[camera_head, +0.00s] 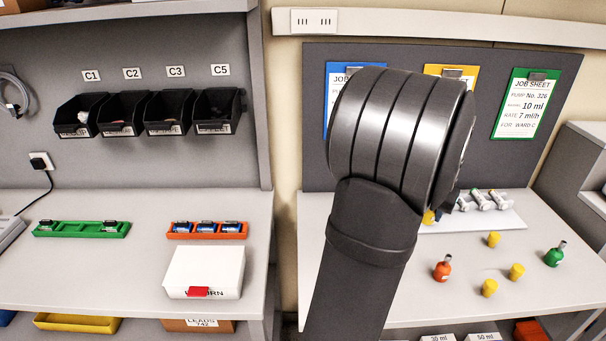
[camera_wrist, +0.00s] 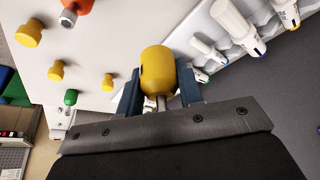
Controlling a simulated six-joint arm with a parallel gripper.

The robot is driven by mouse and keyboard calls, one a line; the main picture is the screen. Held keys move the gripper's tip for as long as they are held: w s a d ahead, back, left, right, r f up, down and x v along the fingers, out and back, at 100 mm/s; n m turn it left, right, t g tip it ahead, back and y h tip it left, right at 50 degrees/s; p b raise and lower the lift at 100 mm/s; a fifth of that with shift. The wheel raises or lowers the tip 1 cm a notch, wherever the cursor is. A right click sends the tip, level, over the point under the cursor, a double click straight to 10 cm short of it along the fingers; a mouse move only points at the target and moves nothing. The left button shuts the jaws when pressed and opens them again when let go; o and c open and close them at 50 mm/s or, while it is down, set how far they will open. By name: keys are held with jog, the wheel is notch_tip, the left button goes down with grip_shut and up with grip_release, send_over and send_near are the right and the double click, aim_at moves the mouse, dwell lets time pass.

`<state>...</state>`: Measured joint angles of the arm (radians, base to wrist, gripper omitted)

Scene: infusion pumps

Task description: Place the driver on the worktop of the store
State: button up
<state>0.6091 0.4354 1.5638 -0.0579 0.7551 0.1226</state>
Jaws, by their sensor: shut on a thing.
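In the wrist view my gripper (camera_wrist: 160,88) is shut on the driver, a rounded yellow handle (camera_wrist: 158,68) with a short grey shaft toward the palm. The handle sits between the two blue-grey fingers, over the right-hand bench. In the head view my arm hides most of the gripper; a bit of yellow (camera_head: 429,217) shows beside it. The left-hand grey worktop (camera_head: 120,275), beneath the bins labelled C1 to C5, is apart from the gripper; I cannot tell from a label that it is the store.
The left worktop carries a green tray (camera_head: 82,230), an orange tray (camera_head: 207,230) and a white box (camera_head: 204,272). Bare room lies left of the box. A gap separates the benches.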

jog(key=w+a+r+n+t+y, duration=0.1)
jog(key=w+a+n, duration=0.3)
jog(key=a, duration=1.6)
jog(key=w+a+n+y, duration=0.2)
jog(key=w+a+n, duration=0.2)
jog(key=a, duration=1.6)
jog(key=n+y, duration=0.2)
jog(key=n, duration=0.3)
send_over(120, 277)
jog(key=s, duration=0.1)
jog(key=f, duration=0.6)
jog(key=shift+d, duration=0.4)
jog(key=shift+s+a+f, duration=0.1)
jog(key=shift+f, duration=2.05)
jog(key=shift+f, duration=0.1)
